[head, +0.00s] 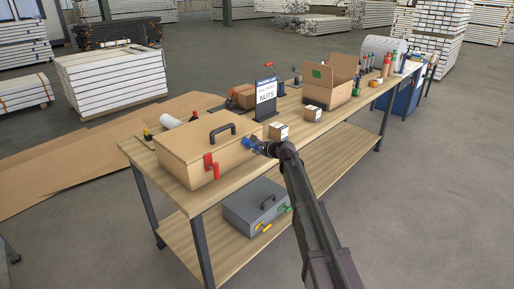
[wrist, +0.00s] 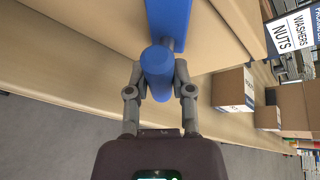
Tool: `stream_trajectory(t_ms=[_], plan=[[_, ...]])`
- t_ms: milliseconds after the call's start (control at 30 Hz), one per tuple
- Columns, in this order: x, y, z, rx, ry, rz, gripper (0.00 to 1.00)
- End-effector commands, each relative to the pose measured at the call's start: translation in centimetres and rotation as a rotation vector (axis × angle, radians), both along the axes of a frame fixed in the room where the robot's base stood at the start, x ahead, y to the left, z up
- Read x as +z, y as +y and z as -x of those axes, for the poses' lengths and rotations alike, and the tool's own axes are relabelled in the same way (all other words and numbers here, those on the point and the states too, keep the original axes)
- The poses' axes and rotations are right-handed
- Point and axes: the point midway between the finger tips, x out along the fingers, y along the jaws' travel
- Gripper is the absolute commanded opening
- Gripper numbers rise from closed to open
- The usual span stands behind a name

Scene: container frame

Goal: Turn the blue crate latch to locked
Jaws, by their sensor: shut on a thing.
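The tan crate (head: 190,158) with a dark top handle stands at the near left end of the workbench. Its blue latch (head: 250,143) is on the right part of the front, mostly behind my gripper (head: 265,148). In the wrist view the blue latch handle (wrist: 157,72) points out toward the camera, in front of a blue upper part (wrist: 168,20). My gripper (wrist: 158,88) has one finger on each side of the handle and is shut on it. A red latch (head: 211,166) sits on the left part of the crate front.
A grey case (head: 255,205) with yellow and green latches lies on the lower shelf. Small cartons (head: 278,132), a NUTS sign (head: 266,97) and an open cardboard box (head: 328,86) stand right of the crate. The floor in front is clear.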

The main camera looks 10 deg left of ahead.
Motion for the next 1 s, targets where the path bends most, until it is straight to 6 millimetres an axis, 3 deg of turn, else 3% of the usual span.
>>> stream_trajectory(t_ms=[600,1000], plan=[[-0.21,-0.06,-0.06,0.005,0.446,-0.343,0.00],[-0.11,-0.01,0.13,0.006,0.591,-0.451,0.00]])
